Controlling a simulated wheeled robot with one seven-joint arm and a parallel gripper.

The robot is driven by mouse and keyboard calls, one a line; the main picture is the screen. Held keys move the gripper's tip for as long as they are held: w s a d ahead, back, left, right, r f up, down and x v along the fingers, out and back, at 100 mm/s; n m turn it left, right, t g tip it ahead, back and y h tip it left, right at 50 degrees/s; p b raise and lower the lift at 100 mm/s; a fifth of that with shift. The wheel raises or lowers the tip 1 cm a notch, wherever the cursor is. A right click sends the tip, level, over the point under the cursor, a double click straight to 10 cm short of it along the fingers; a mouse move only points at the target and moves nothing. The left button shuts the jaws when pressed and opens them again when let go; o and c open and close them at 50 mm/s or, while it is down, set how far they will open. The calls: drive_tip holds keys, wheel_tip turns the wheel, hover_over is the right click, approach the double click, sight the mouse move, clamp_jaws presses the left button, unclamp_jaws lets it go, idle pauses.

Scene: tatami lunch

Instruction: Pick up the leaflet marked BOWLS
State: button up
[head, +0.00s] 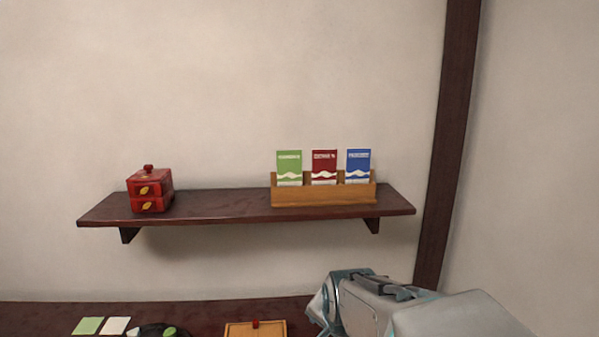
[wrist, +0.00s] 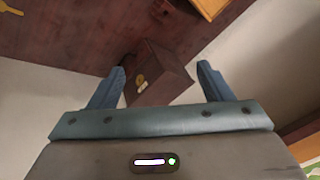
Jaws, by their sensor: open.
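Three leaflets stand upright in a wooden rack (head: 322,197) on the wall shelf in the head view: a green one (head: 289,168), a dark red one (head: 324,167) and a blue one (head: 358,166). Each has small white lettering at its top, too small to read, so I cannot tell which is marked BOWLS. My gripper (wrist: 162,68) is open in the wrist view, with nothing held between its fingers. In the head view my arm's end is at the lower right, below the shelf and apart from the leaflets.
A red two-drawer box (head: 150,190) stands at the left of the dark shelf (head: 232,207). A dark post (head: 450,140) rises right of the shelf. Below, a dark table (head: 205,314) holds cards, a black dish and a wooden lid. A brown box (wrist: 160,78) shows beyond my fingers.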

drive_tip(key=w+a+r+m+t+p, duration=0.2)
drive_tip(key=w+r+m+t, duration=0.15)
drive_tip(key=w+m, duration=0.45)
drive_tip(key=m+t+p, duration=0.4)
drive_tip(key=m+t, duration=0.4)
drive_tip(key=m, duration=1.1)
approach(325, 152)
drive_tip(key=w, duration=0.4)
drive_tip(key=shift+w, duration=0.1)
drive_tip(key=shift+w+r+p, duration=0.1)
drive_tip(key=shift+w+p, duration=0.35)
drive_tip(key=shift+w, duration=0.05)
drive_tip(key=shift+w+f+p, duration=0.15)
drive_tip(key=shift+w+p, duration=0.7)
drive_tip(key=shift+w, duration=0.9)
drive_tip(key=shift+w+f+p, duration=0.15)
drive_tip(key=shift+w+p, duration=0.7)
drive_tip(key=shift+w, duration=0.9)
